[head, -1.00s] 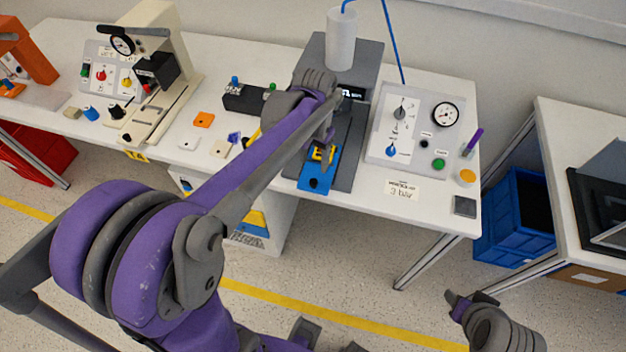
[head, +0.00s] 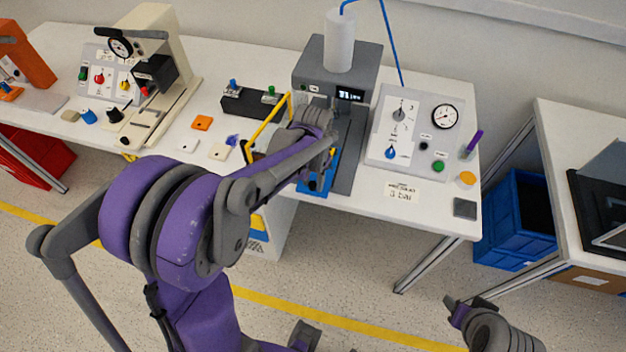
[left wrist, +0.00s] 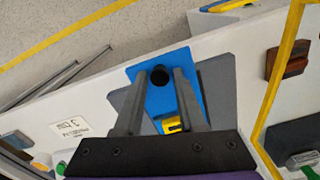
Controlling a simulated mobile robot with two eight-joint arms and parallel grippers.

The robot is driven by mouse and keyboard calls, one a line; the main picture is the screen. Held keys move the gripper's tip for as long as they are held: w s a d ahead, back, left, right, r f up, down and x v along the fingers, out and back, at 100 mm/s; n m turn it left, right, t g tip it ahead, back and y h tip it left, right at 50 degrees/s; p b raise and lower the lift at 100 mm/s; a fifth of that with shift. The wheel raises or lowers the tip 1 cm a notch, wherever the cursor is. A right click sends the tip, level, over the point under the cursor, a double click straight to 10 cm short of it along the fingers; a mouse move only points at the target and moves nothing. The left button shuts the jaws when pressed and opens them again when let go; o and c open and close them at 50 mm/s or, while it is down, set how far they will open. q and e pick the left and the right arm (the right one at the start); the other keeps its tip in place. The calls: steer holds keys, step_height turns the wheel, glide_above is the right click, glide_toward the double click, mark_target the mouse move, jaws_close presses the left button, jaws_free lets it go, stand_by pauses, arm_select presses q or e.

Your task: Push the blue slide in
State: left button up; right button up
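The blue slide (head: 333,172) lies at the front of the grey press-like station on the middle of the table, partly hidden by my left arm. In the left wrist view the blue slide (left wrist: 196,68) has a round black knob (left wrist: 160,77) near its outer end and a yellow piece (left wrist: 172,125) further in. My left gripper (head: 318,182) is over the slide's outer end. Its two grey fingers are apart, with the knob between their tips (left wrist: 160,72); contact cannot be told. My right gripper (head: 468,305) is low at the right, away from the table; its opening is unclear.
A yellow bar frame (head: 267,124) stands just left of the station. A control panel (head: 410,165) with a gauge is at its right. Small coloured pieces lie to the left. A blue crate (head: 515,225) is on the floor at right.

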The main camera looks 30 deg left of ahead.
arm_select(q)
jaws_close()
stand_by(1.1)
